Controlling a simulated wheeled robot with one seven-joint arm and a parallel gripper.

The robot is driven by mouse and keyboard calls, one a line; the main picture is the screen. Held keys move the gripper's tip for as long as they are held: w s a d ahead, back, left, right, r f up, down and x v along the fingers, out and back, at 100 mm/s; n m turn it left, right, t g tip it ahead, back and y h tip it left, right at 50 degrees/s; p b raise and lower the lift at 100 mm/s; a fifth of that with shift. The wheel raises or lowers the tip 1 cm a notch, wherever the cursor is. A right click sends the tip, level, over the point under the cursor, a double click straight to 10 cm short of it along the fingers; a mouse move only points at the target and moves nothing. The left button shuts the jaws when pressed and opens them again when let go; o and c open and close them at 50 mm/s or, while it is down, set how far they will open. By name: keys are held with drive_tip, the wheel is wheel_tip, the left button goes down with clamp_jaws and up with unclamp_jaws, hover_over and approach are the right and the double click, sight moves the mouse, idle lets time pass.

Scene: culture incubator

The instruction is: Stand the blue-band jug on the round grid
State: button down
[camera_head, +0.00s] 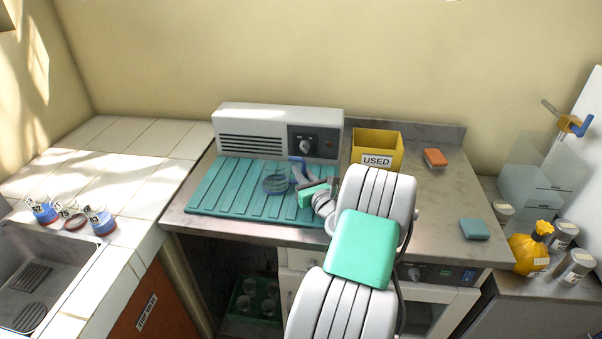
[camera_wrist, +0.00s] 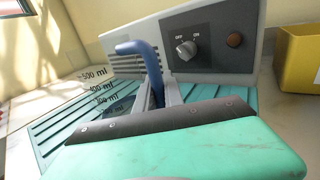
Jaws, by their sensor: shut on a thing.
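I cannot tell if the jug's base touches the mat.
The teal mat (camera_head: 225,200) lies before a white heater box (camera_head: 262,120). A yellow USED bin (camera_head: 377,150), an orange block (camera_head: 435,158) and a teal block (camera_head: 474,229) are to the right. Several small blue and red cups, including one (camera_head: 102,222), stand by the sink.

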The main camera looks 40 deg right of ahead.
drive_tip(key=shift+r, duration=0.15)
drive_tip(key=shift+f, duration=0.2)
drive_tip(key=c, duration=1.5)
unclamp_jaws()
drive_tip(key=shift+o, duration=0.2)
drive_tip(key=shift+r, duration=0.15)
